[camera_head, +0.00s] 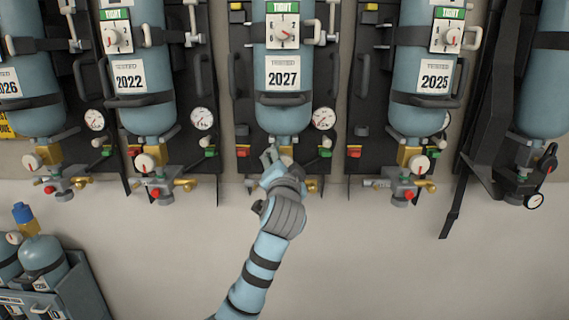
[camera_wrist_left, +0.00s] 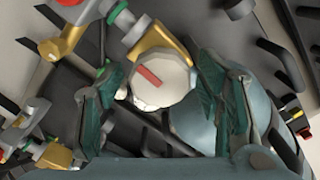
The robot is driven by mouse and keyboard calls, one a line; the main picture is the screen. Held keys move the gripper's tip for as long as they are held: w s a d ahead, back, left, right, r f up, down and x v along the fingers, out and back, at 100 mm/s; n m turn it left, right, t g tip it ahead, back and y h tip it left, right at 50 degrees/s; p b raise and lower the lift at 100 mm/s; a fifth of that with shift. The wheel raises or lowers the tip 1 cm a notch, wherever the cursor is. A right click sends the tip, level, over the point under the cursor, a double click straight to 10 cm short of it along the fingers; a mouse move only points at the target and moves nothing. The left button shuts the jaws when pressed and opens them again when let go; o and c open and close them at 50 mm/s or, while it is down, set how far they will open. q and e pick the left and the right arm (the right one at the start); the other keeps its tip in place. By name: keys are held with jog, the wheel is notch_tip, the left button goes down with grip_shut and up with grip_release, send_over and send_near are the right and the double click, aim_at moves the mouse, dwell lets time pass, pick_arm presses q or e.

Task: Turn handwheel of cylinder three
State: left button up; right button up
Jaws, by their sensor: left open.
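A blue cylinder (camera_head: 284,110) labelled 2027 hangs third from the left among the wall cylinders. My left gripper (camera_head: 272,160) is at the valve below it and hides most of that valve. In the left wrist view the white round handwheel (camera_wrist_left: 161,82) with a red mark shows between the green fingers of my left gripper (camera_wrist_left: 158,92). The fingers are open, one on each side of the wheel. Whether either finger touches it I cannot tell. My right gripper is out of view.
Neighbouring cylinders labelled 2022 (camera_head: 148,118) and 2025 (camera_head: 413,118) hang on either side, with valves below. A rack of small cylinders (camera_head: 85,285) stands lower left. The floor at lower right is clear.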

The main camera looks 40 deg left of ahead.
pick_arm(q)
jog(key=c, duration=1.2)
jog(key=shift+o, duration=0.2)
jog(key=shift+n, duration=0.4)
jog(key=shift+n, duration=1)
jog(key=n, duration=0.2)
jog(key=shift+a+n, duration=0.1)
jog(key=shift+n, duration=0.2)
jog(key=n+b, duration=0.1)
jog(key=n, duration=0.2)
jog(key=shift+s+n+b, duration=0.1)
jog(key=shift+n+b, duration=0.45)
jog(key=shift+n, duration=1.25)
jog(key=shift+r, duration=0.1)
